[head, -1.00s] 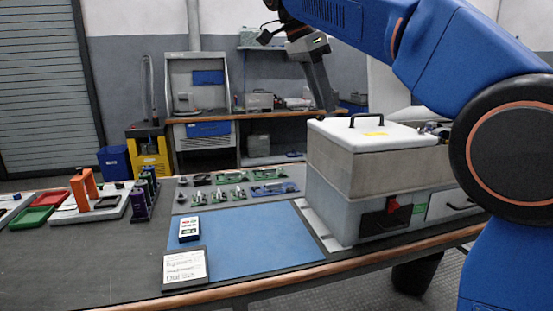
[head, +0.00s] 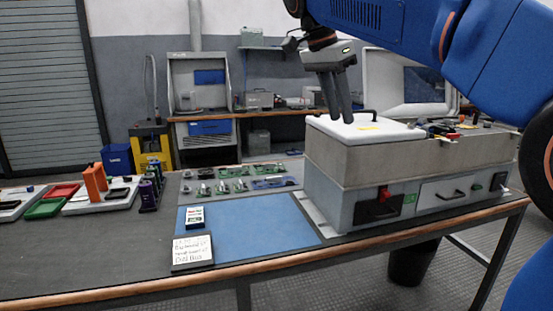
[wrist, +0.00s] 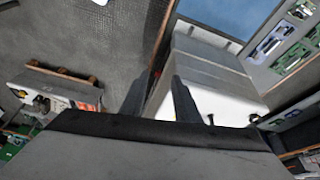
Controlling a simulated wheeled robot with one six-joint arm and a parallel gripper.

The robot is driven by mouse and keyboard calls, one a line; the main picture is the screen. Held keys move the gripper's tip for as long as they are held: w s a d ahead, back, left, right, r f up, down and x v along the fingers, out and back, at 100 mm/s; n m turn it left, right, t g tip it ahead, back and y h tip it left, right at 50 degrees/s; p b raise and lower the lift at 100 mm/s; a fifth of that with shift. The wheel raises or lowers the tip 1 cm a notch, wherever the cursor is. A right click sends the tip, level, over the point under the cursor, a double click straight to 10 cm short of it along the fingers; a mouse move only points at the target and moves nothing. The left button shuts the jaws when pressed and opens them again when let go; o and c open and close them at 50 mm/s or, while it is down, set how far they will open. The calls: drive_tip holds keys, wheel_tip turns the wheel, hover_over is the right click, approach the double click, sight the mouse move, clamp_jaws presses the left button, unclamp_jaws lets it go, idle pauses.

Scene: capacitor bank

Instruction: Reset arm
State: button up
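My blue arm reaches in from the upper right of the head view. My gripper (head: 340,117) points down, its two dark fingers a little apart with nothing seen between them. In the head view the fingertips overlap the white lid (head: 347,129) of the grey box, beside its black handle; I cannot tell the height between them. In the wrist view my gripper (wrist: 160,78) shows two separated fingers, with the box's white top (wrist: 225,103) behind and to the right.
The grey box (head: 330,200) stands on the bench's right, with a red switch (head: 384,194) on its front. A blue mat (head: 255,229), a meter (head: 195,217), a note card (head: 192,251), circuit boards (head: 230,187) and trays (head: 45,207) lie leftward. A bin (head: 412,262) stands below.

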drive_tip(key=s+d+f+n+t+y, duration=0.1)
drive_tip(key=s+d+f+n, duration=0.3)
drive_tip(key=s+f, duration=0.4)
drive_tip(key=s+d+f+n+t+y, duration=0.1)
drive_tip(key=s+d+f+n, duration=0.3)
drive_tip(key=s+f, duration=0.5)
drive_tip(key=s+d+f+n+t+y, duration=0.1)
drive_tip(key=s+d+f+n, duration=0.3)
drive_tip(key=s+f, duration=0.5)
wheel_tip(320, 180, down, 10)
drive_tip(key=shift+s+d+f+n+y, duration=0.2)
drive_tip(key=shift+d+n+y, duration=0.2)
drive_tip(key=shift+d, duration=0.75)
